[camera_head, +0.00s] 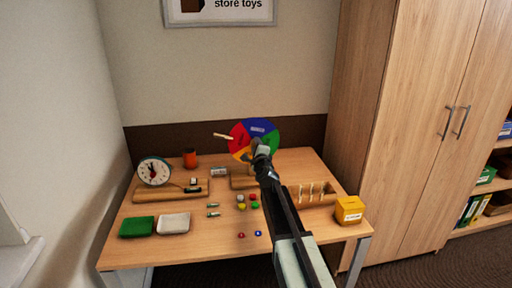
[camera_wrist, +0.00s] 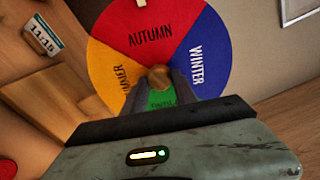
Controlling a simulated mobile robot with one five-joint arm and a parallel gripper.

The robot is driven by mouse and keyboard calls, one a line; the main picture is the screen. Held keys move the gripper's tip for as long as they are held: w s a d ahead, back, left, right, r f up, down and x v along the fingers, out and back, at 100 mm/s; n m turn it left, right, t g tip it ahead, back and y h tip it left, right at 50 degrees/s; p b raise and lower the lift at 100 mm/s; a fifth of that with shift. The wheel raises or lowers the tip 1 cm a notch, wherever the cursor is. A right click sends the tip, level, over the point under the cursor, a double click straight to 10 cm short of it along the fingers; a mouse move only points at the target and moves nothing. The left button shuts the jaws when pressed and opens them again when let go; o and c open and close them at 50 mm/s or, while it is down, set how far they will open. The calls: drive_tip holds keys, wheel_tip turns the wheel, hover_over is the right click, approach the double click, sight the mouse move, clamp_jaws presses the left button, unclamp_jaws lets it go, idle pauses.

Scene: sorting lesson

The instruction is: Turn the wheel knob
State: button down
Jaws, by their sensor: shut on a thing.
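The season wheel (camera_head: 262,127) stands upright near the back of the table, partly hidden by my arm. In the wrist view the wheel (camera_wrist: 150,37) fills the upper middle, with a red AUTUMN part on top, blue WINTER at right, yellow at left and green at the bottom. The round wooden knob (camera_wrist: 159,77) is at the wheel's middle. My gripper (camera_wrist: 160,88) is shut on the knob, with its dark fingers at either side of it. In the head view my gripper (camera_head: 259,150) is in front of the wheel, and the knob is hidden there.
A yellow box (camera_head: 349,210) stands at the right. Several small coloured pieces lie mid-table.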

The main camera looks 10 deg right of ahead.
drive_tip(key=m, duration=3.3)
drive_tip(key=shift+a, duration=0.25)
idle(0.6)
drive_tip(key=c, duration=1)
unclamp_jaws()
